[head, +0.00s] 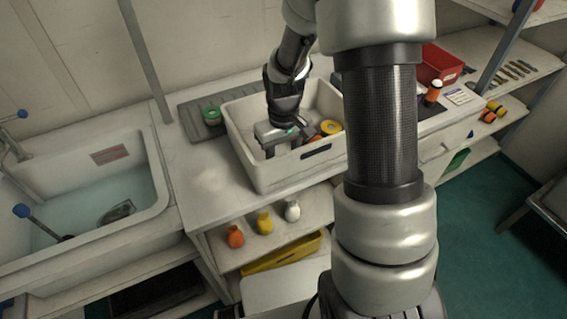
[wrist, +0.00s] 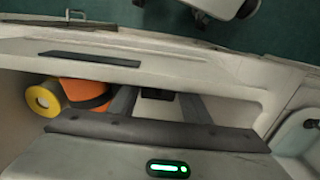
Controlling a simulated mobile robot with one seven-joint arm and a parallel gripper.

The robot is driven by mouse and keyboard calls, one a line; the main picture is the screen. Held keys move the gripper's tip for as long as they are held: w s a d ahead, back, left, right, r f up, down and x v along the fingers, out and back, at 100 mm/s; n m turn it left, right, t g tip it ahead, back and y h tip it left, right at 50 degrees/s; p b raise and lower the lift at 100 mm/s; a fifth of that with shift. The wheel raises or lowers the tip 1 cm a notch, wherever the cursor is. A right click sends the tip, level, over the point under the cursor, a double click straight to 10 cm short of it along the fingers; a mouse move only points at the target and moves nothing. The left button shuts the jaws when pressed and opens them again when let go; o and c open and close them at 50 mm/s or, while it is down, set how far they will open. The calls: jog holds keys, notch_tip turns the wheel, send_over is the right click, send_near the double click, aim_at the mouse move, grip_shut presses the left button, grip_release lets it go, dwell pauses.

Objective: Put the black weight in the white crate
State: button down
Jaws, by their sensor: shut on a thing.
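The white crate (head: 294,177) stands on the white counter in the head view; its wall also shows in the wrist view (wrist: 215,75). My gripper (head: 290,150) is down inside the crate, between its walls. In the wrist view my gripper's fingers (wrist: 157,103) are apart, with the black weight (wrist: 155,93), a small dark block, between them. My gripper is shut on it. The weight is hidden by the gripper in the head view. I cannot tell whether it touches the crate floor.
An orange item with a black band (wrist: 84,94) and a yellow roll (wrist: 44,98) lie in the crate beside my gripper. A water-filled sink (head: 100,190) is at left, a red bin (head: 440,64) at right.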

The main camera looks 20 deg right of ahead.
jog(key=shift+f, duration=0.2)
jog(key=shift+f, duration=0.1)
jog(key=shift+f, duration=0.15)
jog(key=c, duration=1)
grip_release()
